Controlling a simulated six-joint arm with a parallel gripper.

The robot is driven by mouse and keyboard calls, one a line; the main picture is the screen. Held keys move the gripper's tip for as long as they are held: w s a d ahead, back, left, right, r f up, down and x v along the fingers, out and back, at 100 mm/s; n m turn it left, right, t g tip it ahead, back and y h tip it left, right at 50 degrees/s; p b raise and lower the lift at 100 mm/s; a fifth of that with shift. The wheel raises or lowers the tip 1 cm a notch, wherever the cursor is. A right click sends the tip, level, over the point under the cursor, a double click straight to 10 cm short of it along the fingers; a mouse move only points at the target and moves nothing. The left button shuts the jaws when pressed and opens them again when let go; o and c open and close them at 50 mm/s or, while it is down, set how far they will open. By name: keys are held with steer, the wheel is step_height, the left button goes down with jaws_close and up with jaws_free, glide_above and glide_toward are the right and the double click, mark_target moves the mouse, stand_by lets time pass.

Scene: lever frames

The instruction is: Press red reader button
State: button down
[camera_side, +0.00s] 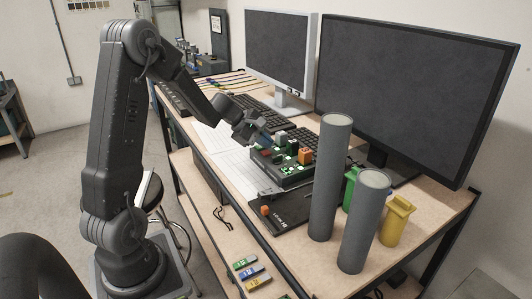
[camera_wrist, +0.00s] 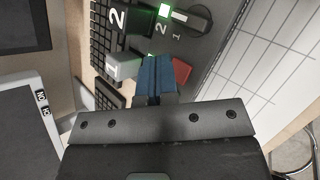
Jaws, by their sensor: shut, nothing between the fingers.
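My gripper (camera_side: 262,138) is over the left end of a dark box with several coloured levers and lit green marks (camera_side: 285,165). In the wrist view its blue-tipped fingers (camera_wrist: 156,78) are together with nothing between them. A red piece (camera_wrist: 182,70) shows just right of the fingertips, partly hidden by them; I cannot tell if they touch or if it is the reader button. In the side view a small orange-red piece (camera_side: 264,210) sits on a flat black panel with white lettering (camera_side: 283,219), nearer the table's front edge.
Two tall grey cylinders (camera_side: 330,180) (camera_side: 361,225) stand at the right, beside green (camera_side: 351,185) and yellow (camera_side: 396,222) containers. Monitors (camera_side: 410,90) stand behind. A grey lever marked 1 (camera_wrist: 122,66) is close left of the fingers. White gridded paper (camera_wrist: 265,60) lies flat.

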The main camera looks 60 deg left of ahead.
mark_target(265, 153)
steer(key=shift+f, duration=0.1)
steer(key=shift+f, duration=0.35)
steer(key=shift+f, duration=0.35)
stand_by(1.0)
steer(key=shift+r, duration=0.8)
steer(key=shift+r, duration=2.5)
